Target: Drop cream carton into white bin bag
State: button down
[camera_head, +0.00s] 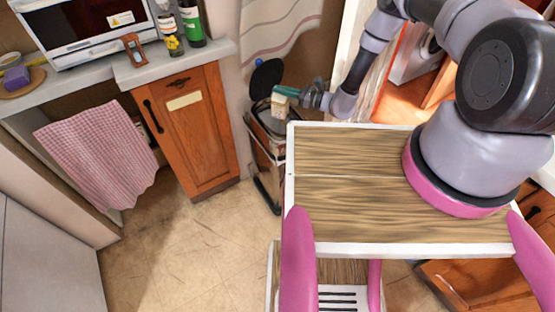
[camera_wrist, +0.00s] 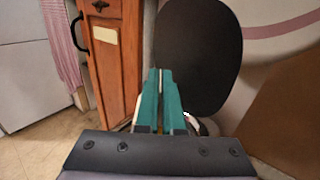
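My gripper (camera_head: 285,92) has teal fingers and reaches over the bin (camera_head: 266,150) beside the wooden cabinet. A small cream block, which looks like the cream carton (camera_head: 279,106), shows just under the fingertips in the head view. I cannot tell whether the fingers touch it. In the wrist view the fingers (camera_wrist: 160,85) stand close together with a narrow strip between them, and the carton cannot be made out. A whitish patch, perhaps the white bin bag (camera_wrist: 203,127), shows beside the fingers; most of it is hidden.
The bin's dark raised lid (camera_wrist: 198,55) stands just beyond the fingers; it also shows in the head view (camera_head: 265,76). The wooden cabinet (camera_head: 188,130) stands left of the bin. A pink checked towel (camera_head: 97,152) hangs farther left. The tiled floor (camera_head: 185,245) in front is clear.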

aim_at(287, 100)
jog(key=shift+f, duration=2.05)
jog(key=c, duration=1)
grip_release()
jog(key=shift+o, duration=0.2)
jog(key=shift+d, duration=0.1)
jog(key=v, duration=1)
jog(key=shift+s+d, duration=0.15)
jog(key=shift+d, duration=0.1)
